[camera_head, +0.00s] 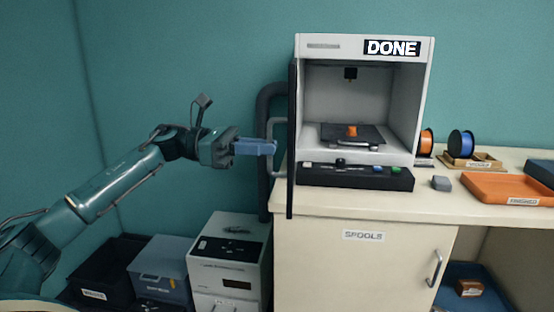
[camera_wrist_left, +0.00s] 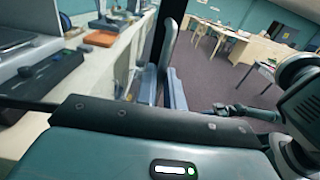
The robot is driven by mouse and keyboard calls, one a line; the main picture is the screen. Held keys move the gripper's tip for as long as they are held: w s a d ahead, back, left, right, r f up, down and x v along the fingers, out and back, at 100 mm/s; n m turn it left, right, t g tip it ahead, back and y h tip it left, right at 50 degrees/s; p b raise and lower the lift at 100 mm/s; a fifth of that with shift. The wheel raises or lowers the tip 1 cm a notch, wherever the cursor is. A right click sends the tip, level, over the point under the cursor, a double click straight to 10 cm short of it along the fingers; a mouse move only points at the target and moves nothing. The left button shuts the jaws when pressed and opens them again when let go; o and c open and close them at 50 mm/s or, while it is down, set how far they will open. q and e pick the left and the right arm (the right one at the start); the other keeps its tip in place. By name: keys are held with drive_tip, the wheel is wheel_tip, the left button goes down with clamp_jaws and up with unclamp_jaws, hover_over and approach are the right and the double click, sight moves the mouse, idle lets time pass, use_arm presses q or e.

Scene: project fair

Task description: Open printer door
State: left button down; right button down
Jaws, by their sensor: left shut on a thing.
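The white printer (camera_head: 365,46), with a "DONE" sign on top, stands on the counter. Its dark door (camera_head: 291,190) is swung out from the left side and seen nearly edge-on, so the chamber is open to view. A small orange part (camera_head: 352,131) sits on the print bed (camera_head: 368,140) inside. My left gripper (camera_head: 272,147) is shut on the grey door handle (camera_head: 275,172) at the door's left face. The left wrist view shows its fingers (camera_wrist_left: 162,85) beside the dark door panel (camera_wrist_left: 164,35). My right gripper does not show clearly.
A black button panel (camera_head: 318,178) lies before the printer. A grey block (camera_head: 441,183), an orange tray (camera_head: 500,188) and spools (camera_head: 461,145) are to the right on the counter (camera_head: 350,204). A white machine (camera_head: 231,250) and bins (camera_head: 160,262) stand low on the left.

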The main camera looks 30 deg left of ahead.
use_arm(q)
drive_tip(key=shift+w+b+v, duration=0.2)
drive_tip(key=shift+b+v, duration=0.3)
drive_tip(key=shift+v, duration=0.85)
drive_tip(key=shift+w+b+v, duration=0.2)
drive_tip(key=shift+b+v, duration=0.25)
drive_tip(key=shift+v, duration=0.9)
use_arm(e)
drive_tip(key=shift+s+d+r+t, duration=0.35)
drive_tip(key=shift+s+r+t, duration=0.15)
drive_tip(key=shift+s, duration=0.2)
use_arm(q)
drive_tip(key=shift+a+r, duration=0.2)
drive_tip(key=c, duration=1.5)
unclamp_jaws()
drive_tip(key=shift+w+d+f, duration=0.1)
drive_tip(key=shift+f, duration=0.05)
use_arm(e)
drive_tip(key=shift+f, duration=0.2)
use_arm(q)
drive_tip(key=b+v, duration=0.1)
drive_tip(key=v, duration=1.2)
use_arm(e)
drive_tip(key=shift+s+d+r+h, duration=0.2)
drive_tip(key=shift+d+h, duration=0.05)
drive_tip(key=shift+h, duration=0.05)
